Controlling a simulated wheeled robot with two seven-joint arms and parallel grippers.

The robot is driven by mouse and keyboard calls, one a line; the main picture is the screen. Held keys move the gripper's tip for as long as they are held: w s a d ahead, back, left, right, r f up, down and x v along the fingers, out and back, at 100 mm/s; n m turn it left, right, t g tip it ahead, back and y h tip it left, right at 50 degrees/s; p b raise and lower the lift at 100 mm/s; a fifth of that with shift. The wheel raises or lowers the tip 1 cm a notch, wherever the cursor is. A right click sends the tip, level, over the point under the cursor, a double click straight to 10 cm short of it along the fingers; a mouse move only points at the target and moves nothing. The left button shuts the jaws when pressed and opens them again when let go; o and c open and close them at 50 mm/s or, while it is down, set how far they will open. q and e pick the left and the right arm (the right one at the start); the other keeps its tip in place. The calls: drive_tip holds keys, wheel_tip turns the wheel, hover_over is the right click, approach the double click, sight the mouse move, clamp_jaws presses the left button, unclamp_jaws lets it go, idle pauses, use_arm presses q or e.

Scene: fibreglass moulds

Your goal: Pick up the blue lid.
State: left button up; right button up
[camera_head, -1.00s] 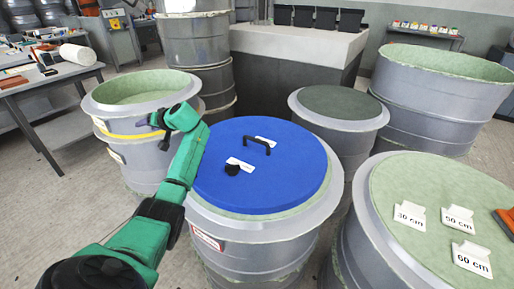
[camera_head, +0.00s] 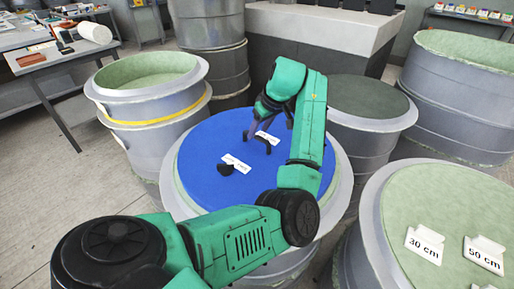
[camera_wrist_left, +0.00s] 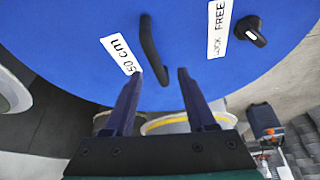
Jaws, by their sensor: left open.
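The round blue lid (camera_head: 200,140) lies on a grey drum-shaped mould in the head view. A "50 cm" label (camera_wrist_left: 121,55) is beside the handle, and a black knob (camera_wrist_left: 250,30) sits by a "LOCK FREE" label. My left gripper (camera_head: 268,125) is above the lid, near the handle. In the wrist view its open fingers (camera_wrist_left: 160,72) point toward the handle, whose near end appears between the fingertips. Contact cannot be told. My right gripper is out of view.
A mould with a pale green top (camera_head: 455,215) and size cards stands at right. A dark-topped mould (camera_head: 365,98) stands behind right, and an open mould with a yellow band (camera_head: 150,115) behind left. A worktable (camera_head: 75,62) is at far left.

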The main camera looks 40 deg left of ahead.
sight(256, 136)
use_arm(q)
drive_tip(key=x, duration=0.5)
drive_tip(key=shift+w+f, duration=0.15)
drive_tip(key=shift+f, duration=0.1)
drive_tip(key=shift+r, duration=0.1)
clamp_jaws()
idle(0.9)
